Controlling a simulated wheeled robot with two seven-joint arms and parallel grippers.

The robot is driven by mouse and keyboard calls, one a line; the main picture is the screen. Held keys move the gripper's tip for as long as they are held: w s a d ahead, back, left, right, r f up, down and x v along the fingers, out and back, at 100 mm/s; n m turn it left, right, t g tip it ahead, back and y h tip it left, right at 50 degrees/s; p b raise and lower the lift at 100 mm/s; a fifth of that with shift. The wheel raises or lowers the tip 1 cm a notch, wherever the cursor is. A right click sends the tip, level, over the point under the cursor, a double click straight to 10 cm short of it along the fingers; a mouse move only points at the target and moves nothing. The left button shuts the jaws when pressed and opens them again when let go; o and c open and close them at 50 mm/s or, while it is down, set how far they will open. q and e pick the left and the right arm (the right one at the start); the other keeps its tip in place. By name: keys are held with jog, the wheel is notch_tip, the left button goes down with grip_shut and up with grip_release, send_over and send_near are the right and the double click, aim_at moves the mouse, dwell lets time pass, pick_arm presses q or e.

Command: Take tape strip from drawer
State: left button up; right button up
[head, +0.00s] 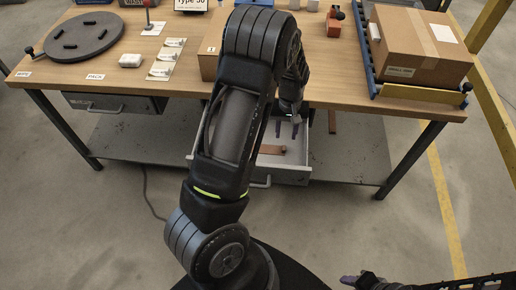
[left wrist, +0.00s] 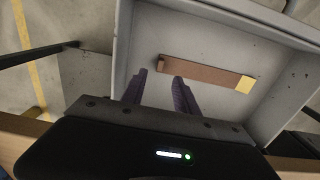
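The tape strip (left wrist: 205,72) is a flat brown strip with a yellow end, lying on the floor of the open drawer (left wrist: 279,131). In the head view the strip (head: 271,149) shows as a small brown piece inside the drawer (head: 293,176). My left gripper (left wrist: 159,76) is open, its two purple fingers apart with nothing between them. The fingertips point at the strip's left part from just short of it; whether they touch it I cannot tell. In the head view my left gripper (head: 287,128) is over the drawer. My right gripper (head: 352,280) is partly visible at the bottom edge.
The wooden table (head: 330,70) stands over the drawer. A cardboard box (head: 414,45) sits on a blue-railed rack at right. A closed drawer (head: 115,103) is at left. A round grey disc (head: 84,36) and white packets lie on the tabletop.

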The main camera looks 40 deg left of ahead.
aim_at(284, 148)
pick_arm(q)
jog(key=shift+f, duration=1.35)
jog(key=shift+f+p, duration=0.65)
jog(key=shift+f, duration=1.95)
jog(key=shift+c, duration=0.6)
grip_shut()
